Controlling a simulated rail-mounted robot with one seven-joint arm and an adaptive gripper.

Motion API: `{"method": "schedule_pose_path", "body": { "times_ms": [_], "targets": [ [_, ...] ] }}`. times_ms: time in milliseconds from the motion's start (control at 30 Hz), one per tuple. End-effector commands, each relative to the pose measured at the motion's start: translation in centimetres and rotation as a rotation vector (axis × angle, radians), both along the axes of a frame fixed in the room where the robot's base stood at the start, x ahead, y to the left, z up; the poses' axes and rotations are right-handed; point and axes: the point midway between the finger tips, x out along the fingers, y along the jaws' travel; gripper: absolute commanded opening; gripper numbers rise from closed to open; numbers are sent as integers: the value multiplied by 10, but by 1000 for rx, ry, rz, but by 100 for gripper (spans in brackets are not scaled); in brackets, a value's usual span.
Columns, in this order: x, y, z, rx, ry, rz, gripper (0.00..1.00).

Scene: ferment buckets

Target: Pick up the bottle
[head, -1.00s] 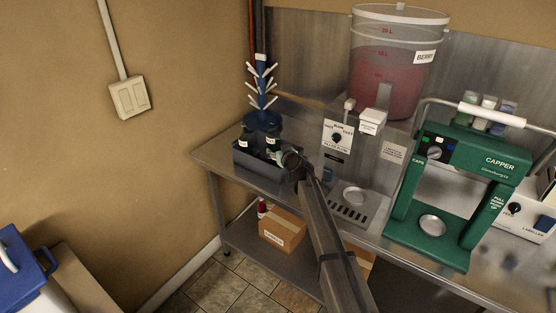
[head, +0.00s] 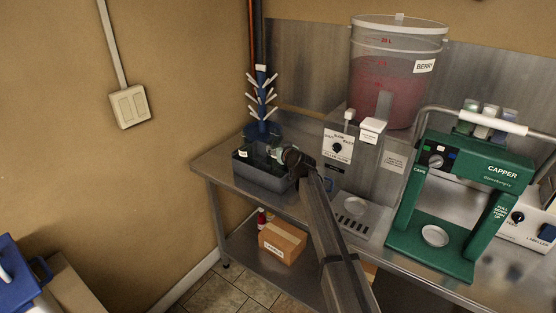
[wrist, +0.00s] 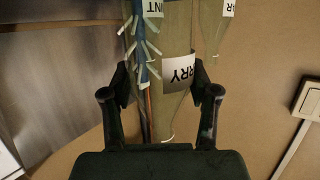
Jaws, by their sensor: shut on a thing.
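The bottle (wrist: 176,100) is translucent olive-green, with a white label ending in "RRY". In the wrist view it lies between the two fingers of my gripper (wrist: 163,92), which is shut on it. In the head view my gripper (head: 287,155) is at the right side of a dark grey crate (head: 262,182), with the held bottle (head: 276,153) at its tip. The bottle's lower end is hard to make out, so I cannot tell if it is clear of the crate. Another labelled bottle (wrist: 217,35) is to the right in the wrist view.
A blue drying tree (head: 263,100) with white pegs stands behind the crate. The filler (head: 350,155) and green capper (head: 462,165) stand to the right on the steel bench. A cardboard box (head: 283,242) is on the shelf below. The wall is at left.

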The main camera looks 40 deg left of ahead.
Motion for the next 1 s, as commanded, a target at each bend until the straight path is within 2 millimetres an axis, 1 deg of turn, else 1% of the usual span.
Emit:
{"method": "schedule_pose_path", "body": {
  "times_ms": [33,300,500,600,700,1000],
  "targets": [
    [1,0,11,2,-4,0,15],
    [1,1,73,3,-4,1,15],
    [1,1,112,2,-3,-1,15],
    [1,1,126,1,-2,-1,15],
    [1,1,134,1,-2,-1,15],
    [0,0,143,1,0,0,15]
  ]
}}
